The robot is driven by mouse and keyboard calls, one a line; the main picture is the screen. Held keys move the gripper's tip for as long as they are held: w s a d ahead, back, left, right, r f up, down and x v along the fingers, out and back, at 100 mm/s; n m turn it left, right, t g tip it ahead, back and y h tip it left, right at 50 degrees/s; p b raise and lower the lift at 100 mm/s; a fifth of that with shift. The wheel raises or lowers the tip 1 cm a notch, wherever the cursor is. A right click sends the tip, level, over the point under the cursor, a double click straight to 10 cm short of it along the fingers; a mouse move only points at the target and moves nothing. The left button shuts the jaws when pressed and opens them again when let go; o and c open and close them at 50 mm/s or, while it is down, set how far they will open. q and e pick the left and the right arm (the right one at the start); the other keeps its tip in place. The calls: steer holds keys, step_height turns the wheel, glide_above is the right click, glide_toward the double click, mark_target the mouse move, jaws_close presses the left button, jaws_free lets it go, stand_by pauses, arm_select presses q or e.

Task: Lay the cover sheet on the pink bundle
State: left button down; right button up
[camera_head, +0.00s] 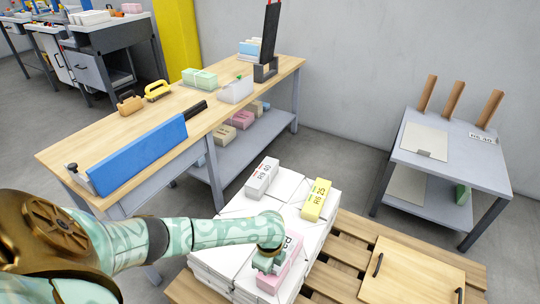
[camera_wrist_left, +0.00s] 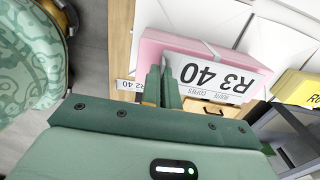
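A pink bundle (camera_head: 287,268) with a white label lies at the near edge of the white stack on the pallet. In the left wrist view the bundle (camera_wrist_left: 205,62) shows its label, R3 40. My left gripper (camera_head: 268,262) is at its left end. In the left wrist view its fingers (camera_wrist_left: 166,74) are close together against the bundle's near side; I cannot tell whether a strap is between them. A pale flat sheet (camera_head: 424,136) with a small tab, possibly the cover sheet, lies on the grey table at the right. My right gripper is not in view.
A grey bundle (camera_head: 262,178) and a yellow bundle (camera_head: 316,199) lie on the white stack (camera_head: 285,186). The pallet (camera_head: 345,250) carries a wooden board (camera_head: 412,272) with black handles. A wooden bench (camera_head: 150,118) with a blue bar stands behind; bare floor separates pallet and grey table.

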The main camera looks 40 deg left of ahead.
arm_select(q)
steer(key=shift+f, duration=0.25)
stand_by(0.3)
steer(key=shift+f+b, duration=0.3)
steer(key=shift+f, duration=0.05)
steer(key=c, duration=1.6)
jaws_free()
